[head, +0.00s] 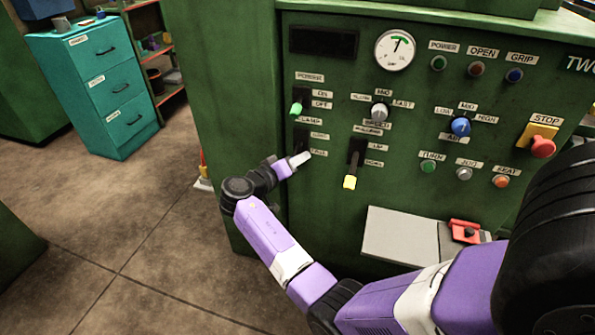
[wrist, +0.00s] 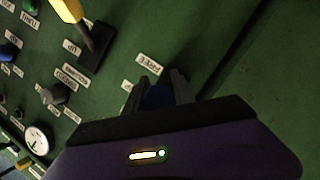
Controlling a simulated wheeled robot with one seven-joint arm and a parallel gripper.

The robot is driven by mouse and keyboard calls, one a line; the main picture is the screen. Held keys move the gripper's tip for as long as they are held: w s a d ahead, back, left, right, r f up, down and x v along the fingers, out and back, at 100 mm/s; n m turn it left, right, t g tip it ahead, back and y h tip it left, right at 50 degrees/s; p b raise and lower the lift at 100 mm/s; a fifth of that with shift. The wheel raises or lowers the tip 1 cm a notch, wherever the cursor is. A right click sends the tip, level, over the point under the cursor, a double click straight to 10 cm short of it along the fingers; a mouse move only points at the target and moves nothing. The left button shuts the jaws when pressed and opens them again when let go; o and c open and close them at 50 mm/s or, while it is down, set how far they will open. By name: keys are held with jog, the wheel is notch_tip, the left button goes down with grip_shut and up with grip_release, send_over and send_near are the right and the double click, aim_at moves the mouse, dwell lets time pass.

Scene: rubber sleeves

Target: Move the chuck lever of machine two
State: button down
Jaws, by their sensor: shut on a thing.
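Machine two is the green cabinet (head: 240,60) with "TWO" at its top right. My gripper (head: 303,158) is at the lower left of its panel, at the lever slot under the power switch. In the wrist view my gripper (wrist: 163,84) is shut on the blue handle of the chuck lever (wrist: 158,97). A label reading "FREE" (wrist: 148,64) lies just beyond the fingertips. In the head view the gripper hides most of this lever, and its exact angle cannot be told.
Close to the right is a yellow-tipped lever (head: 350,182), pointing down. The green-tipped power lever (head: 296,109) is just above. Knobs, buttons and a red stop button (head: 542,147) sit further right. A grey shelf (head: 400,236) juts out below. A teal drawer cabinet (head: 98,75) stands left across open floor.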

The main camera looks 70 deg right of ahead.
jog(key=f+h+b, duration=0.1)
jog(key=b, duration=0.4)
jog(key=f+m+h+b, duration=0.1)
jog(key=h+b, duration=0.1)
jog(key=b, duration=0.4)
jog(key=shift+w+d+f+g, duration=0.15)
jog(key=shift+d+f+g, duration=0.2)
jog(key=shift+d+g, duration=0.05)
jog(key=shift+d+r+h+b, duration=0.15)
jog(key=shift+h+b, duration=0.45)
jog(key=shift+b, duration=0.35)
jog(key=c, duration=1.1)
grip_release()
jog(key=shift+o, duration=0.2)
jog(key=shift+m, duration=0.3)
jog(key=v, duration=0.7)
jog(key=shift+a+p, duration=0.35)
jog(key=shift+p, duration=0.1)
jog(key=shift+w, duration=0.1)
